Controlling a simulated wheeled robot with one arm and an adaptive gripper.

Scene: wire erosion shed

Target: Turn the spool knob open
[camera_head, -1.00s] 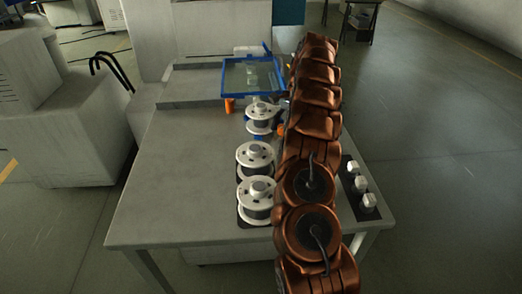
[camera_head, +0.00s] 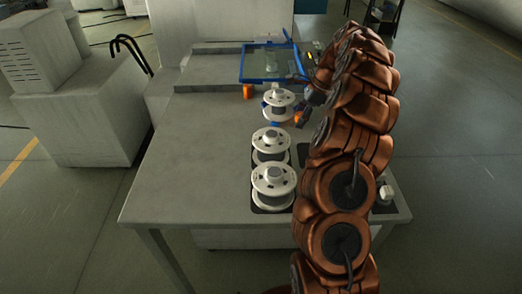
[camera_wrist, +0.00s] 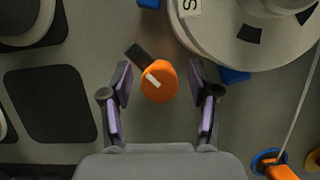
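The spool knob (camera_wrist: 158,84) is orange with a white line on its top, and a dark bar sticks out at its upper left in the wrist view. It also shows in the head view as a small orange shape (camera_head: 298,118), partly hidden by my arm. My gripper (camera_wrist: 160,82) is open in the wrist view, with one finger on each side of the knob. There are gaps between the fingers and the knob. A white spool (camera_head: 278,103) stands beside the knob; its white flange (camera_wrist: 250,32) shows in the wrist view at upper right.
Two more white spools (camera_head: 271,145) (camera_head: 274,182) stand in a row on the grey table (camera_head: 195,150). A blue-framed glass tray (camera_head: 270,64) is at the back. The table's left side is clear.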

